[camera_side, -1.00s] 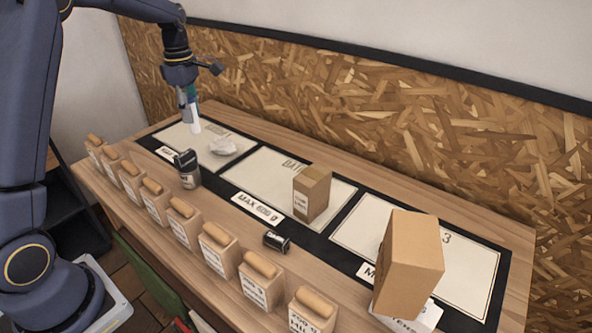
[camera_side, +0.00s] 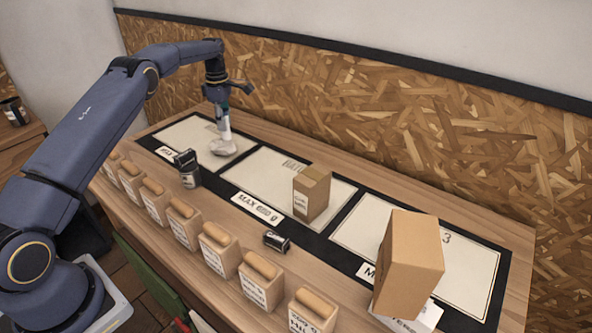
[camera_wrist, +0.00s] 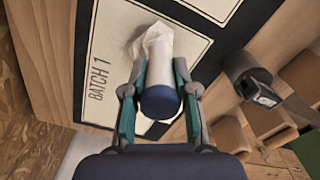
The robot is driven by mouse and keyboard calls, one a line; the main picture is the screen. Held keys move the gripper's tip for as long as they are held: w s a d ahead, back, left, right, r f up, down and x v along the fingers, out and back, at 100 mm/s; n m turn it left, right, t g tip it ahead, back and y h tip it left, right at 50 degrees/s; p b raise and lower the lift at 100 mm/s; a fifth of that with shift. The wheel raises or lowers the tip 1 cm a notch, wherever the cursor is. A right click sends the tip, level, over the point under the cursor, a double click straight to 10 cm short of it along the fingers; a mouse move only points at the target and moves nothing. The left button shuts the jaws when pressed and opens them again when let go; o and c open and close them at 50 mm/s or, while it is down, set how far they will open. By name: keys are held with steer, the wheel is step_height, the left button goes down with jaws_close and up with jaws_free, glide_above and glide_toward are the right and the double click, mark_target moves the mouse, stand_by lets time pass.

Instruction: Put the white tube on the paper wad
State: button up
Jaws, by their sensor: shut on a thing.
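My gripper (camera_side: 219,104) is shut on the white tube (camera_side: 225,127), which hangs upright below the fingers. The crumpled white paper wad (camera_side: 222,148) lies on the leftmost pale panel, directly under the tube. The tube's lower end meets the wad in the side view; whether it touches or is just above I cannot tell. In the wrist view my gripper (camera_wrist: 159,106) has its teal-padded fingers on both sides of the tube's dark blue end (camera_wrist: 160,101). The wad (camera_wrist: 152,45) shows beyond the tube, partly hidden by it.
A dark device (camera_side: 187,168) stands just in front of the wad's panel. A small brown box (camera_side: 312,193) stands on the middle panel and a big box (camera_side: 408,262) at right. A small black canister (camera_side: 276,241) lies in front. Several wooden-topped blocks (camera_side: 217,250) line the front edge.

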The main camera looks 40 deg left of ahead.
steer(key=shift+s+f, duration=0.1)
steer(key=shift+f, duration=1.25)
steer(key=shift+f, duration=0.15)
steer(key=o, duration=0.9)
steer(key=shift+o, duration=0.2)
